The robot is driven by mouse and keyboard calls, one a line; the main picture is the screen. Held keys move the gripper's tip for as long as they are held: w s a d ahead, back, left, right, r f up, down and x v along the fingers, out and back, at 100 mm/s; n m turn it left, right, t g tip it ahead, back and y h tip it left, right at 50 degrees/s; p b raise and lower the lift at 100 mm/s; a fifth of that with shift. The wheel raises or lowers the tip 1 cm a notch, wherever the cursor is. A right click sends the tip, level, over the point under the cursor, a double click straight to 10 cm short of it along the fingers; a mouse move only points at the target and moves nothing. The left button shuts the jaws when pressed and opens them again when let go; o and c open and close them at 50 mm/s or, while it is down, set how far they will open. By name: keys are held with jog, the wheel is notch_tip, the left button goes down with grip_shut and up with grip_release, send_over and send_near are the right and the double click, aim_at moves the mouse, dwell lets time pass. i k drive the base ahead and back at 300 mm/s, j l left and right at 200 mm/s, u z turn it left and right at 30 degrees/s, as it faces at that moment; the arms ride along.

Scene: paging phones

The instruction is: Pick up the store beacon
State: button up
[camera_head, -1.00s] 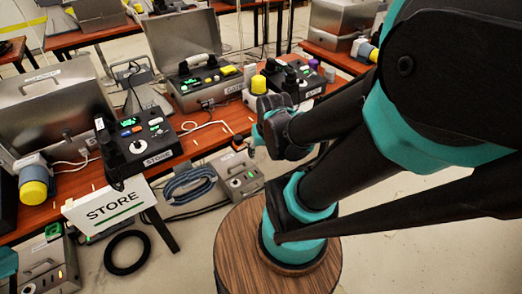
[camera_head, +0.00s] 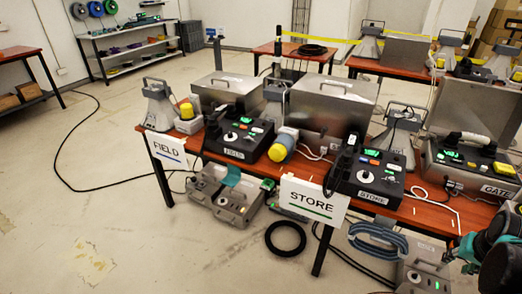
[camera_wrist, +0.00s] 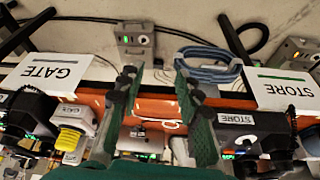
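In the head view, a grey-blue beacon with a yellow dome (camera_head: 281,149) lies tipped over on the table, just left of the STORE console (camera_head: 377,180) and behind the STORE sign (camera_head: 312,200). I cannot read a label on this beacon. My gripper (camera_head: 464,252) is at the lower right, well to the right of it, in front of the table. In the wrist view, my gripper (camera_wrist: 160,95) is open and empty, its green-padded fingers apart over the table edge. The STORE console (camera_wrist: 247,130) is to its right there, upside down.
An upright yellow-capped beacon (camera_wrist: 70,138) stands beside the GATE console in the wrist view. Another yellow-capped beacon (camera_head: 187,115) stands at the FIELD end. Consoles and metal cases crowd the orange table (camera_head: 420,212). Cables and boxes lie below; the floor at left is open.

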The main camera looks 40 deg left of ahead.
aim_at(283, 148)
jog(key=u, duration=1.4)
jog(key=i+j+z, duration=0.1)
jog(key=z, duration=0.25)
jog(key=j+z, duration=0.55)
jog(key=z, duration=0.2)
jog(key=j+z, duration=0.2)
jog(key=j, duration=0.6)
jog(key=j+z, duration=0.2)
jog(key=j, duration=0.6)
jog(key=k+j+z, duration=0.2)
jog(key=j, duration=0.55)
jog(key=i+j, duration=0.1)
jog(key=j, duration=2)
jog(key=i, duration=0.1)
